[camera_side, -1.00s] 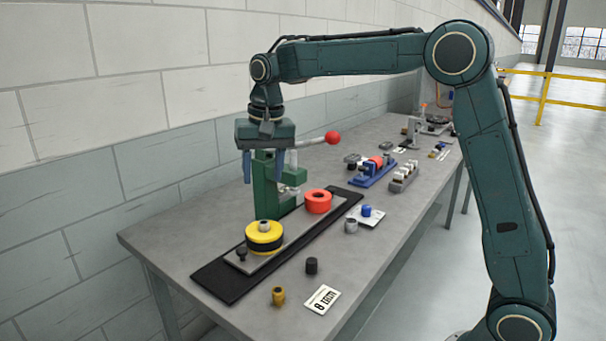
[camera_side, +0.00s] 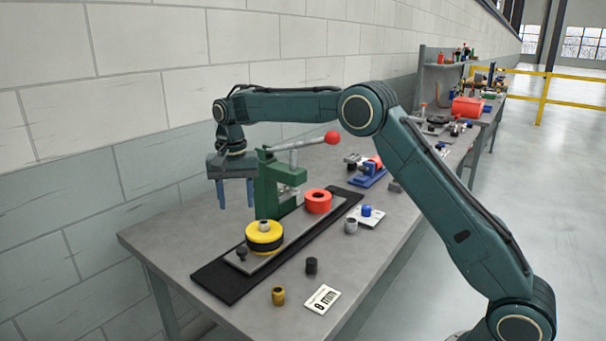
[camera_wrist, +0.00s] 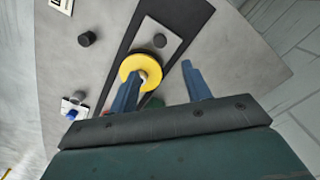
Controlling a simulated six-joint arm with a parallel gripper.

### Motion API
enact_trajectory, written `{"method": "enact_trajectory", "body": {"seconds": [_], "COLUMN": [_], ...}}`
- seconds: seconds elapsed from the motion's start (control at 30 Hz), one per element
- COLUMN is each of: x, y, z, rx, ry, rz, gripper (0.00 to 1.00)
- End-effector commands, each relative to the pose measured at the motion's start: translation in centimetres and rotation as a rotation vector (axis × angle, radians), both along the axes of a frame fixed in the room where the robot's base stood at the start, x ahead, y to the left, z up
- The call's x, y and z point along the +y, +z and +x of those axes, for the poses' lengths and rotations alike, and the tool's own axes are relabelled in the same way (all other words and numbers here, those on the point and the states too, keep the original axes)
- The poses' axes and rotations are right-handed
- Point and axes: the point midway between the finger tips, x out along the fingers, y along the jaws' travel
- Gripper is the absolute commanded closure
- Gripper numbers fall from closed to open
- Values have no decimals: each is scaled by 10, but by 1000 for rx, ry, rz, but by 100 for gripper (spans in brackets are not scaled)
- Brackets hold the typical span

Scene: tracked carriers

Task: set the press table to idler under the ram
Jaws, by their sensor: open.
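The press table is a grey sliding plate (camera_side: 284,236) on a long black base (camera_side: 228,282). A yellow wheel with a grey hub (camera_side: 264,232) stands at its near end and a red ring (camera_side: 318,201) farther back; no label tells which is the idler. A dark knob (camera_side: 242,254) rises at the plate's near end, also seen in the wrist view (camera_wrist: 160,40). The green press (camera_side: 268,190) stands behind the plate; its ram (camera_side: 290,192) is between the two parts. My gripper (camera_side: 236,204) is open and empty, left of the press, above the plate's level.
The press lever with a red ball (camera_side: 332,138) sticks out to the right. A black cylinder (camera_side: 311,265), a brass piece (camera_side: 278,295) and a card (camera_side: 322,299) lie in front. A blue fixture (camera_side: 370,175) sits farther back. The wall is close behind my gripper.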

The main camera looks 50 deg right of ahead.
Motion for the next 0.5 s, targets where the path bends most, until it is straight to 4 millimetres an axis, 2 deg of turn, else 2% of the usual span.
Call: {"method": "enact_trajectory", "body": {"seconds": [0.27,0.5], "x": [0,0], "y": [-22,-56], "z": [-1,-1], "rx": [4,4], "ry": [1,1], "rz": [0,0], "gripper": [52,52]}}
